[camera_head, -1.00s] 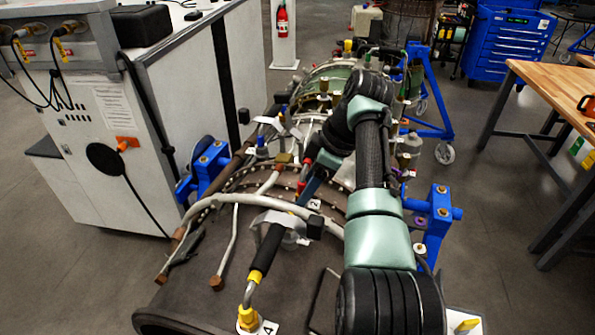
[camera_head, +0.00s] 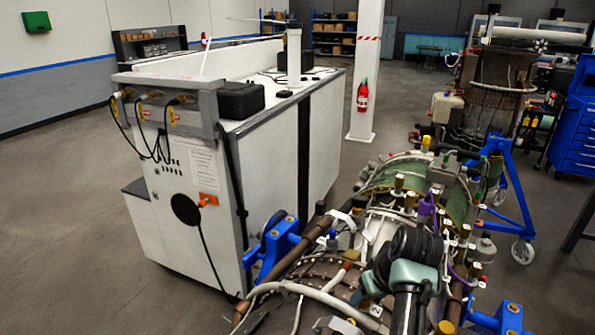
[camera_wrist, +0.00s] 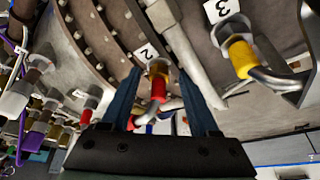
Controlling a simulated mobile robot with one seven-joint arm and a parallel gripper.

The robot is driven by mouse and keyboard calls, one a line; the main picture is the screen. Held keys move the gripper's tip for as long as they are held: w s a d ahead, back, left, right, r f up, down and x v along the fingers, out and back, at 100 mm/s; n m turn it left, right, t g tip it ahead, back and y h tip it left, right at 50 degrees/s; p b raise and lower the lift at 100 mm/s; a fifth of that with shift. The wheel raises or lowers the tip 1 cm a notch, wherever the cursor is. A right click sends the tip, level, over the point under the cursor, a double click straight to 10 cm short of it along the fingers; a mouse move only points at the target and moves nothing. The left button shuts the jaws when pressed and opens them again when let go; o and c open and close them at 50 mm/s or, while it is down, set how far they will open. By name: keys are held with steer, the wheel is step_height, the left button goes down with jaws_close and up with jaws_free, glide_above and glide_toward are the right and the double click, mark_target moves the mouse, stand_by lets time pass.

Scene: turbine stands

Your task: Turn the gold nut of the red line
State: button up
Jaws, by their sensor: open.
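In the wrist view, the red line (camera_wrist: 158,89) shows as a red sleeve on a bent metal tube, with its gold nut (camera_wrist: 158,68) at the far end, beside the tag marked 2 (camera_wrist: 147,53). My gripper (camera_wrist: 159,74) is open. Its two blue fingers stand apart, one on each side of the red sleeve and nut in the picture, with visible gaps. I cannot tell how far the fingertips are from the nut in depth. In the head view, my dark and pale green arm reaches over the turbine (camera_head: 320,270); the gripper and nut cannot be made out there.
A yellow-sleeved line (camera_wrist: 241,58) with tag 3 (camera_wrist: 222,8) lies right of the fingers in the wrist view. Several fittings crowd the left, including a purple line (camera_wrist: 23,135). In the head view, a white cabinet (camera_head: 322,130) stands left of the turbine, with blue stand brackets (camera_head: 272,247) between.

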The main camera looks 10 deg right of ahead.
steer(key=m, duration=0.1)
steer(key=m+h, duration=0.1)
steer(key=m, duration=0.1)
steer(key=shift+a, duration=0.25)
steer(key=m+h, duration=0.1)
steer(key=m, duration=0.3)
steer(key=shift+w+a+m+g+h, duration=0.1)
steer(key=shift+m+g+h, duration=0.2)
steer(key=shift+h, duration=0.1)
steer(key=m, duration=0.2)
steer(key=m+g+h, duration=0.1)
steer(key=m, duration=0.1)
steer(key=shift+w+a, duration=0.15)
steer(key=shift+a+r, duration=0.1)
steer(key=shift+r, duration=0.3)
steer(key=b+v, duration=0.4)
steer(key=v, duration=0.8)
steer(key=w+a+r+n+t+h+b, duration=0.2)
steer(key=w+r+n+t+b, duration=0.1)
steer(key=w+r+t+b, duration=0.4)
steer(key=s+a+r+n+t+y+b, duration=0.1)
steer(key=s+a+r+n+t+b, duration=0.2)
steer(key=s+a+r+t, duration=0.3)
step_height(320, 180, up, 3)
steer(key=a+t, duration=0.2)
steer(key=t, duration=0.1)
steer(key=shift+r, duration=0.2)
